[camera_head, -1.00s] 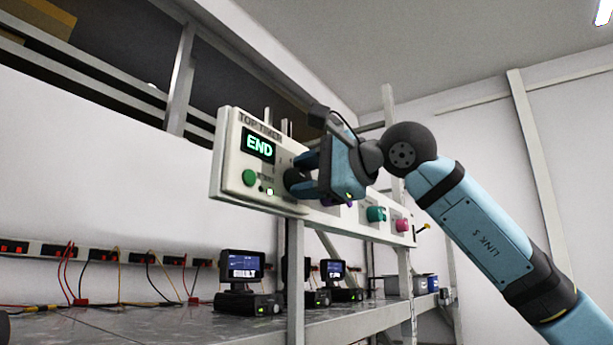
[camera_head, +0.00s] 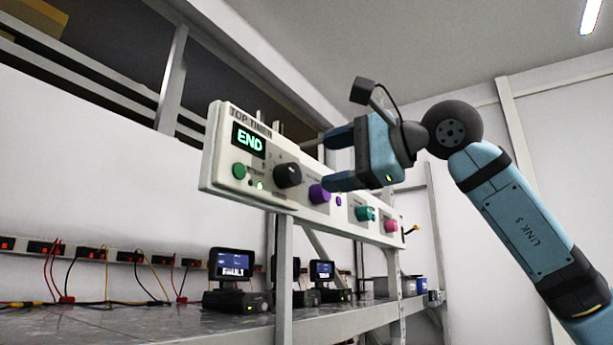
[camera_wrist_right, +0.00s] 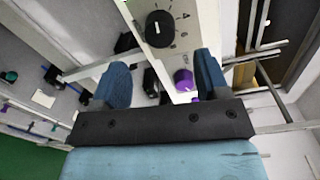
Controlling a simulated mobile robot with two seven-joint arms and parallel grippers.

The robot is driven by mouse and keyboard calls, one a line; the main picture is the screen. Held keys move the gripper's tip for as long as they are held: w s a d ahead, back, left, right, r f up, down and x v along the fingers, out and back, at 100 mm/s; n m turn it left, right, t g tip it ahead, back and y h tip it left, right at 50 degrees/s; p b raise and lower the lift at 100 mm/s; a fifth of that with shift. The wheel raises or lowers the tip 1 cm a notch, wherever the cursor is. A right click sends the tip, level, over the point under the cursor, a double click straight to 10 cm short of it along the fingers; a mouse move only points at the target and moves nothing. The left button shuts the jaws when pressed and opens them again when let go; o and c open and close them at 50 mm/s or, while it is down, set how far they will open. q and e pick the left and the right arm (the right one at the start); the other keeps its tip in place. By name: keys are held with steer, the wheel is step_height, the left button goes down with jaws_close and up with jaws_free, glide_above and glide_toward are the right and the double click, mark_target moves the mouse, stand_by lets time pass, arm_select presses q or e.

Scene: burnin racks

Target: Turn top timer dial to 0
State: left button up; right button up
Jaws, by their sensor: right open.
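The top timer panel (camera_head: 216,165) is a long white box on the rack, with a lit display (camera_head: 249,141) reading END. Its black dial (camera_head: 288,175) is in full view right of the green button (camera_head: 239,171). The dial also shows at the top of the right wrist view (camera_wrist_right: 160,29), with scale marks around it. My right gripper (camera_head: 328,163) is open and empty, to the right of the dial and apart from it. In the right wrist view its two blue fingers (camera_wrist_right: 162,80) stand apart, with the dial beyond them. My left gripper is not in view.
A purple knob (camera_head: 319,194), a teal knob (camera_head: 364,213) and a pink knob (camera_head: 391,226) sit further right along the panel. Small monitors (camera_head: 232,264) stand on the shelf below (camera_head: 120,322). A grey post (camera_head: 284,270) rises under the panel.

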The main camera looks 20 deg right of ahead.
steer(key=v, duration=0.6)
steer(key=shift+b, duration=0.45)
steer(key=shift+s+d, duration=0.1)
steer(key=shift+s, duration=0.05)
